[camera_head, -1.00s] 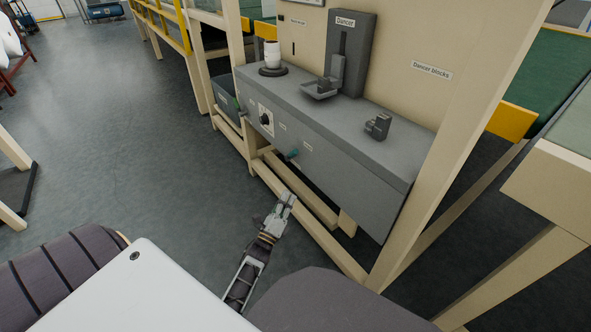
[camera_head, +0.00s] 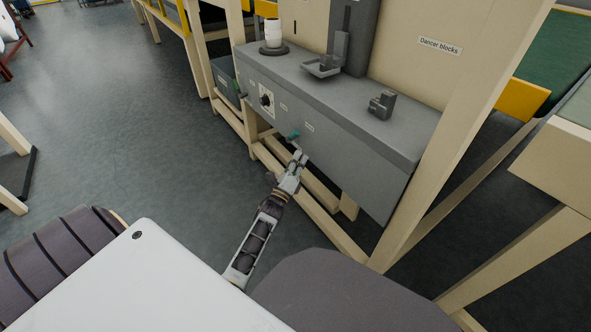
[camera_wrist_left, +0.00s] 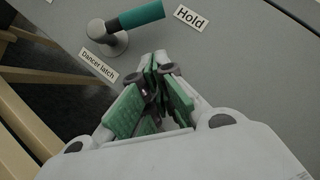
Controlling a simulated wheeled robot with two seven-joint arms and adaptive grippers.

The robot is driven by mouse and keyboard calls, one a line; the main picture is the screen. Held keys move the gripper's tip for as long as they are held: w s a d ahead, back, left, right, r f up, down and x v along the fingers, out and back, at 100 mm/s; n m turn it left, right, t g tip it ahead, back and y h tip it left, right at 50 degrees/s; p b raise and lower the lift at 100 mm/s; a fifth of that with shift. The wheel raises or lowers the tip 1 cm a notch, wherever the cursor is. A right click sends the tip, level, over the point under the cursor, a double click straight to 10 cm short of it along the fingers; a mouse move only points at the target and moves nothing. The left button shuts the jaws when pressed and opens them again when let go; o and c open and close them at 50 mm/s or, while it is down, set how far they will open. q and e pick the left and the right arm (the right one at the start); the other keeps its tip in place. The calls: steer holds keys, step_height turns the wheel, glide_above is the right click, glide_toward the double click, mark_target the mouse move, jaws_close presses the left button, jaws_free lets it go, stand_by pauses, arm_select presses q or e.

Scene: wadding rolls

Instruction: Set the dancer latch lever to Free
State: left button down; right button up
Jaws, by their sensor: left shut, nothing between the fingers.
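The dancer latch lever has a teal grip (camera_wrist_left: 140,15) on a grey pivot (camera_wrist_left: 108,38) in the left wrist view. The grip points toward the "Hold" label (camera_wrist_left: 189,17), and a "Dancer latch" label (camera_wrist_left: 99,64) sits beside the pivot. In the head view the lever (camera_head: 293,136) shows small on the front of the grey cabinet. My left gripper (camera_head: 299,158) is just below the lever, apart from it. In the left wrist view its green-padded fingers (camera_wrist_left: 155,62) are shut and empty. My right gripper is not in view.
The grey cabinet (camera_head: 350,147) carries a dial (camera_head: 265,100), a white roll (camera_head: 274,33) on a dark base, the dancer bracket (camera_head: 324,67) and a small block (camera_head: 382,105). Beige frame beams (camera_head: 330,235) run below. Open floor (camera_head: 130,130) lies to the left.

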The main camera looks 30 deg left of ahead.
mark_target(295, 135)
arm_select(q)
steer(key=shift+w+a+r+b, duration=0.65)
steer(key=shift+w+a+r, duration=0.6)
steer(key=shift+w+r, duration=0.15)
steer(key=shift+r+p, duration=0.15)
steer(key=shift+p, duration=0.2)
steer(key=shift+n, duration=0.3)
